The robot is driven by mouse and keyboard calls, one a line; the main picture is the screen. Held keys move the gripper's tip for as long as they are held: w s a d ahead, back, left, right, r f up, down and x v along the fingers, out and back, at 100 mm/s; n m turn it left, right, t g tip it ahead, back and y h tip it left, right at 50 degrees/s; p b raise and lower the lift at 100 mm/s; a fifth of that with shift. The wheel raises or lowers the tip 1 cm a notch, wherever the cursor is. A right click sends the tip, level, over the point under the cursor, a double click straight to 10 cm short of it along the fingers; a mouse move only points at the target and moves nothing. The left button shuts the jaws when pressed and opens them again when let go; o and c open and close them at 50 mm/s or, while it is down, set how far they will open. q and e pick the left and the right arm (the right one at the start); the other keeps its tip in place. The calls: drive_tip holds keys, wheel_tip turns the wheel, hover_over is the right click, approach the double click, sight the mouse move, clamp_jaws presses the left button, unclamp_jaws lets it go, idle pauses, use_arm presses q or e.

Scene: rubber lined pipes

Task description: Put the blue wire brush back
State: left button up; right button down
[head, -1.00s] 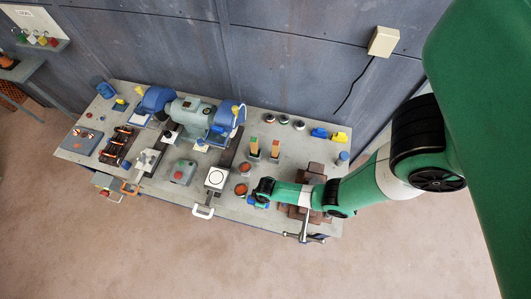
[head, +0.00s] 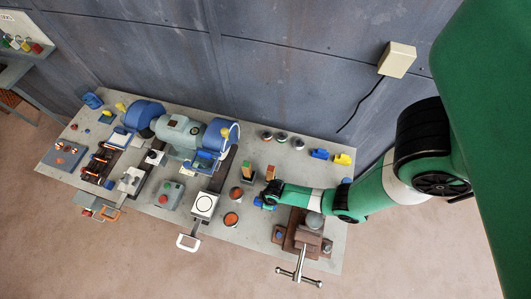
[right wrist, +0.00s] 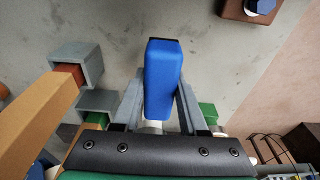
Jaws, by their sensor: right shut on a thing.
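The blue wire brush (right wrist: 163,78) shows in the right wrist view as a blue block with rounded edges, standing between the two grey fingers. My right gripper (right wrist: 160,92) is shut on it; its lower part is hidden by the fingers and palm. In the head view my right gripper (head: 266,198) is over the right half of the bench, with a bit of blue at its tip, just in front of two upright wooden pieces. I cannot tell whether the brush touches the bench. My left gripper is not in view.
Two upright wooden pieces (head: 247,170) in grey holders stand close to the gripper; one (right wrist: 35,120) looms left in the wrist view. A brown vise (head: 303,240) is to the right. A bench grinder (head: 183,133) stands left. The bench (head: 297,168) is bare behind the gripper.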

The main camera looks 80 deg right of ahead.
wheel_tip(320, 180, down, 4)
drive_tip(key=b, duration=0.3)
drive_tip(key=shift+r, duration=0.15)
drive_tip(key=shift+f, duration=0.2)
drive_tip(key=shift+c, duration=2.2)
unclamp_jaws()
drive_tip(key=shift+r, duration=0.1)
drive_tip(key=shift+r, duration=0.1)
drive_tip(key=r+p, duration=0.4)
drive_tip(key=r, duration=0.1)
drive_tip(key=s+r+p, duration=0.1)
drive_tip(key=r+p, duration=0.1)
drive_tip(key=p, duration=0.1)
drive_tip(key=shift+a+r, duration=0.1)
drive_tip(key=shift+r, duration=0.25)
drive_tip(key=shift+f, duration=0.1)
